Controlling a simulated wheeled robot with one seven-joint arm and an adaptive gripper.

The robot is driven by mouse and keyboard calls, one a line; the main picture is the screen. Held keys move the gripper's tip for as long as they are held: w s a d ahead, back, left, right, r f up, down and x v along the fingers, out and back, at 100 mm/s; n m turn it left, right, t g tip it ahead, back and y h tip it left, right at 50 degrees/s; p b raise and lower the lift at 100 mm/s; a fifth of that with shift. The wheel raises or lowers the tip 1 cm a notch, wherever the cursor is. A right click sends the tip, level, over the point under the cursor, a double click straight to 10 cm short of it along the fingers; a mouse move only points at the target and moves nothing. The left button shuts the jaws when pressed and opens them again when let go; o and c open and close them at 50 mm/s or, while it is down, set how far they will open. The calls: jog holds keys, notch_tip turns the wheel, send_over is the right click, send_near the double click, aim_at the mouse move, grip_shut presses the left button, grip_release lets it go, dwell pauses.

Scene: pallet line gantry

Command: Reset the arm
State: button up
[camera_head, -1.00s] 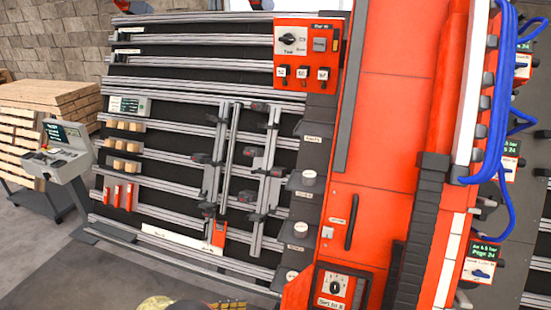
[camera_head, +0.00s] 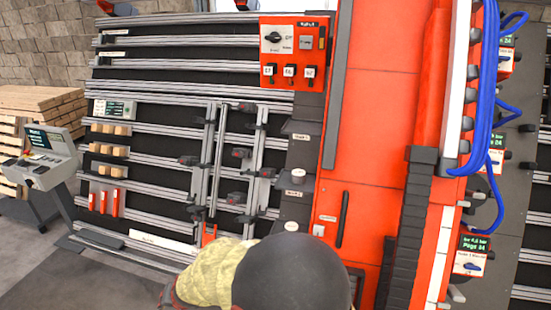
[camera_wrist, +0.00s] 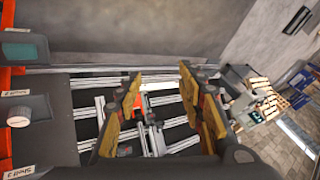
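My gripper (camera_wrist: 159,80) shows in the wrist view with its two yellow-padded fingers spread apart. It is open, with nothing between the pads. Beyond the fingers lie the grey rails of the gantry rack (camera_wrist: 88,120), with a gap before them. In the head view, part of my arm, a dark rounded link (camera_head: 292,275) and a yellowish section, fills the bottom middle. My gripper cannot be made out in the head view. The arm hides the lower part of the rack and of the orange machine column (camera_head: 375,130).
A control panel (camera_head: 292,52) with a knob and several switches sits at the top of the rack. Wooden blocks (camera_head: 108,150) and red pieces (camera_head: 104,199) sit on its left side. A console (camera_head: 45,160) stands at the left, before stacked timber (camera_head: 45,100). Blue hoses (camera_head: 482,90) hang at right.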

jog(key=s+d+r+h+b, duration=0.1)
jog(key=s+d+r, duration=0.4)
jog(key=d, duration=1.1)
jog(key=s+d+r+t+h+b, duration=0.1)
jog(key=s+d+r+b, duration=0.3)
jog(key=d, duration=1.3)
jog(key=s+d+r+h+b, duration=0.3)
jog(key=s+d+r, duration=0.4)
jog(key=s+d, duration=0.4)
jog(key=d, duration=0.5)
jog(key=shift+s+d+m, duration=0.15)
jog(key=shift+d+m, duration=0.15)
jog(key=shift+r, duration=0.1)
jog(key=shift+c, duration=0.5)
